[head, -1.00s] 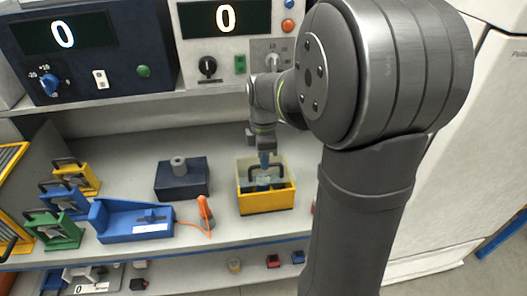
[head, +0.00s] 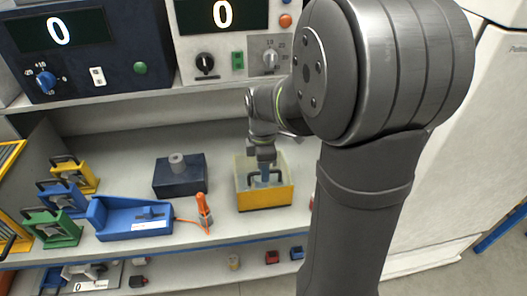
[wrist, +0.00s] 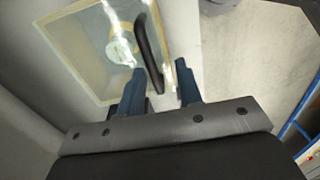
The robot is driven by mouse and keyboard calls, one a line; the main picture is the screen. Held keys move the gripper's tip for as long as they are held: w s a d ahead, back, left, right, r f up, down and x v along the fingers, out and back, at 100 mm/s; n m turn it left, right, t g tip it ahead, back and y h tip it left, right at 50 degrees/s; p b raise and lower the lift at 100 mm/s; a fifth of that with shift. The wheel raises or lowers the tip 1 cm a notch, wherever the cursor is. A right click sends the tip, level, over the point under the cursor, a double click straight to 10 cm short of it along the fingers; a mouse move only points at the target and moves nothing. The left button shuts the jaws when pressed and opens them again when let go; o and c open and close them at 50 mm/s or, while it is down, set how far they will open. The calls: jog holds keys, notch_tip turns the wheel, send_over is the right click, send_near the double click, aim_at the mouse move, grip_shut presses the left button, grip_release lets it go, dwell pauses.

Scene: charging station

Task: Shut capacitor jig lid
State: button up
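The capacitor jig is a yellow box (head: 265,197) on the bench, with a clear lid (head: 243,168) and a black bar handle (head: 279,176). In the wrist view the lid's pale frame (wrist: 62,52) fills the upper left, and the handle (wrist: 147,45) crosses its right part. A round, clear and gold part (wrist: 120,48) shows through the lid. My gripper (head: 265,178) is over the jig, pointing down. In the wrist view its blue fingers (wrist: 160,74) are apart, with the handle's near end between them; contact is unclear. The lid's exact angle is hard to tell.
A dark block with a grey cylinder (head: 180,178) stands left of the jig. A blue fixture (head: 130,220) and an orange-handled tool (head: 204,210) with a cable lie further left. Several coloured jigs (head: 62,198) stand at the far left. Instrument panels (head: 235,45) sit above.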

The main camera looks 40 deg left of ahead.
notch_tip(320, 180, up, 17)
jog(key=shift+w+a, duration=0.2)
dwell(0.6)
notch_tip(320, 180, down, 17)
jog(key=shift+s+d+f, duration=0.15)
jog(key=shift+f, duration=0.05)
dwell(0.4)
jog(key=shift+r, duration=0.1)
